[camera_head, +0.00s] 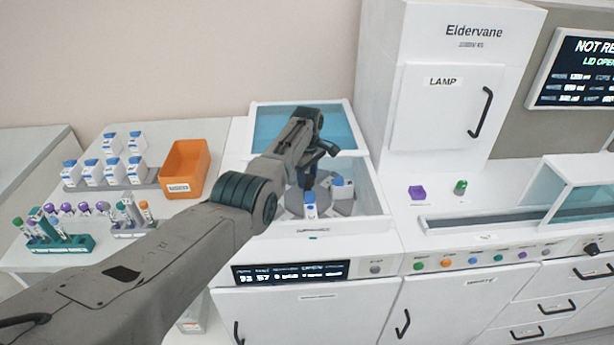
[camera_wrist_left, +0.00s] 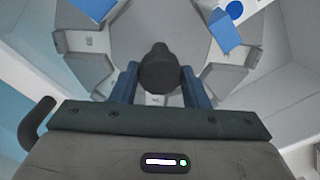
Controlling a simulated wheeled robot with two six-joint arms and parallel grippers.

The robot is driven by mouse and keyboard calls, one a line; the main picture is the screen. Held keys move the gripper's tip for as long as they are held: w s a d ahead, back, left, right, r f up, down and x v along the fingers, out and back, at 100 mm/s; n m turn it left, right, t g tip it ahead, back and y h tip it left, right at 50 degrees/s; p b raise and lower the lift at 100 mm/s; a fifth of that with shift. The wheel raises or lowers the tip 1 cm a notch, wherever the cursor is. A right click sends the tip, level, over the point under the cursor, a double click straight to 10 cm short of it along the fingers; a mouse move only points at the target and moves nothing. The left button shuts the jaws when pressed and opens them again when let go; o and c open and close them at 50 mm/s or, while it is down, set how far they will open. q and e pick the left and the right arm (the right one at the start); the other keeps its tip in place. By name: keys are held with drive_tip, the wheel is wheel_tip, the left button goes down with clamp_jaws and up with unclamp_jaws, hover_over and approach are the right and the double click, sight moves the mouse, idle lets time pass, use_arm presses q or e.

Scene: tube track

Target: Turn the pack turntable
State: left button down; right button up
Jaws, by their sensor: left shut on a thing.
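The pack turntable (camera_head: 345,209) is a grey faceted disc inside the open white compartment. It also shows in the left wrist view (camera_wrist_left: 187,35), with grey holders around its rim. A dark round knob (camera_wrist_left: 158,70) stands up at its hub. My left gripper (camera_head: 308,183) reaches down into the compartment, and in the left wrist view (camera_wrist_left: 160,85) its two blue fingers are shut on the knob, one on each side. Blue-capped white packs sit on the turntable, one at the front (camera_head: 310,205) and one at the right (camera_head: 342,187). My arm hides part of the disc. My right gripper is not in view.
The compartment's white walls (camera_head: 377,208) and raised blue-tinted lid (camera_head: 343,125) stand close around my gripper. An orange bin (camera_head: 185,168), several packs (camera_head: 112,168) and tube racks (camera_head: 60,241) occupy the left bench. A tall lamp cabinet (camera_head: 445,110) stands at the right.

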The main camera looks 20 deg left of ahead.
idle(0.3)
use_arm(q)
drive_tip(key=c, duration=0.8)
unclamp_jaws()
drive_tip(key=shift+a, duration=0.1)
drive_tip(key=shift+c, duration=0.2)
drive_tip(key=shift+w+f, duration=0.1)
wheel_tip(320, 180, up, 11)
drive_tip(key=shift+f+b, duration=0.1)
drive_tip(key=shift+b, duration=0.8)
